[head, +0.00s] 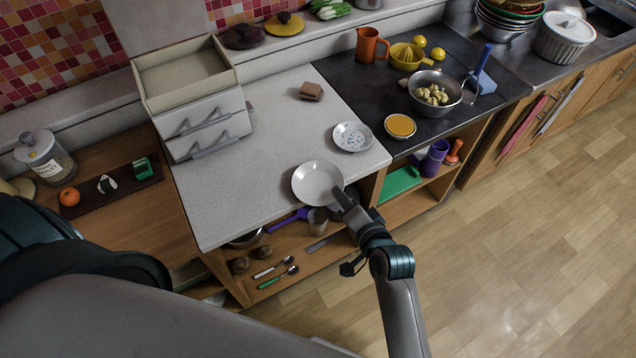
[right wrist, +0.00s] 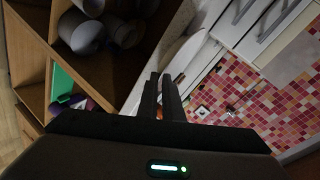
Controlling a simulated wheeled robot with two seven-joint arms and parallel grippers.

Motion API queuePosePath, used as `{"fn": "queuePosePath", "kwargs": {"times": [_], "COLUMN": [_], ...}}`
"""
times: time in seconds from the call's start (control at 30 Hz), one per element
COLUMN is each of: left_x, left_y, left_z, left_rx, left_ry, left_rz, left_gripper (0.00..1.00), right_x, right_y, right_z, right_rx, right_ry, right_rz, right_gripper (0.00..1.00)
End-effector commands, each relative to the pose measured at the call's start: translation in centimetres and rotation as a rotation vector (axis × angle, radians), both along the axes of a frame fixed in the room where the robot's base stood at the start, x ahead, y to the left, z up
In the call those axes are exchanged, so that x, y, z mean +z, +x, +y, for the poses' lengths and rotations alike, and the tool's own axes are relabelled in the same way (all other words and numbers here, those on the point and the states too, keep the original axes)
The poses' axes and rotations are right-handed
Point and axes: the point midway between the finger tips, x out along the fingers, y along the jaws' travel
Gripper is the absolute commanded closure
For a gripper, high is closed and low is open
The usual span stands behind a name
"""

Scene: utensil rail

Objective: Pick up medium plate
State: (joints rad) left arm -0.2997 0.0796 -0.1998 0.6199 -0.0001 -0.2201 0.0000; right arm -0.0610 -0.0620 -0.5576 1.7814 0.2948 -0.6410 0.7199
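A plain white plate (head: 316,182), taken to be the medium plate, is at the front edge of the pale counter, its near rim reaching past the edge. My right gripper (head: 341,196) is at its right front rim, with the fingers close together. In the right wrist view the plate (right wrist: 186,52) shows nearly edge-on, right at the fingertips (right wrist: 161,80). The fingers look shut on its rim; the contact itself is partly hidden. A smaller plate with blue marks (head: 352,137) lies farther back on the counter. My left gripper is not in view.
A drawer box (head: 205,130) stands on the counter's left, and a brown block (head: 311,91) lies at the back. Open shelves with utensils (head: 275,270) lie below. The counter's middle is clear.

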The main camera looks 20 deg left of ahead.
Motion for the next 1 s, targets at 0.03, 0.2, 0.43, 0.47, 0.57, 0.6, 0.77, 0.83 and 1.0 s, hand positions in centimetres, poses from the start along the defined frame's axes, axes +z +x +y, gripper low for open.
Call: {"fn": "queuePosePath", "kwargs": {"times": [0.03, 0.2, 0.43, 0.47, 0.57, 0.6, 0.77, 0.83, 1.0], "left_x": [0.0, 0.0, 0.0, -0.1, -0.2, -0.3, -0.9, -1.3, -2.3], "left_y": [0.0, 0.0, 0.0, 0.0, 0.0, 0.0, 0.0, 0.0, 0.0], "left_z": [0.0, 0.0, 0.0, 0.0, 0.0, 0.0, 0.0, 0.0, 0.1], "left_rx": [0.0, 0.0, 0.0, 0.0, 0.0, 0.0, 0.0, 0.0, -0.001], "left_ry": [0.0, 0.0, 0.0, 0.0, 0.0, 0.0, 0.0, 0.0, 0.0], "left_rz": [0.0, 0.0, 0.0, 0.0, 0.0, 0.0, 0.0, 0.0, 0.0], "left_gripper": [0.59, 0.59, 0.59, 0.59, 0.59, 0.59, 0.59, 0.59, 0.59], "right_x": [0.0, 0.0, 0.0, 0.1, 0.5, 0.8, 2.6, 3.8, 5.6], "right_y": [0.0, 0.0, 0.0, 0.0, 0.0, 0.0, 0.0, 0.1, 2.0], "right_z": [0.0, 0.0, 0.0, 0.0, 0.0, 0.0, 0.1, 0.1, -2.3], "right_rx": [0.0, 0.0, 0.0, 0.0, 0.0, 0.0, -0.001, -0.002, -0.003], "right_ry": [-0.001, 0.0, -0.001, -0.001, 0.0, 0.0, 0.003, 0.003, -0.001], "right_rz": [0.001, 0.0, 0.0, -0.001, 0.0, 0.0, -0.002, -0.004, -0.007], "right_gripper": [1.0, 1.0, 1.0, 1.0, 1.0, 1.0, 1.0, 1.0, 1.0]}}
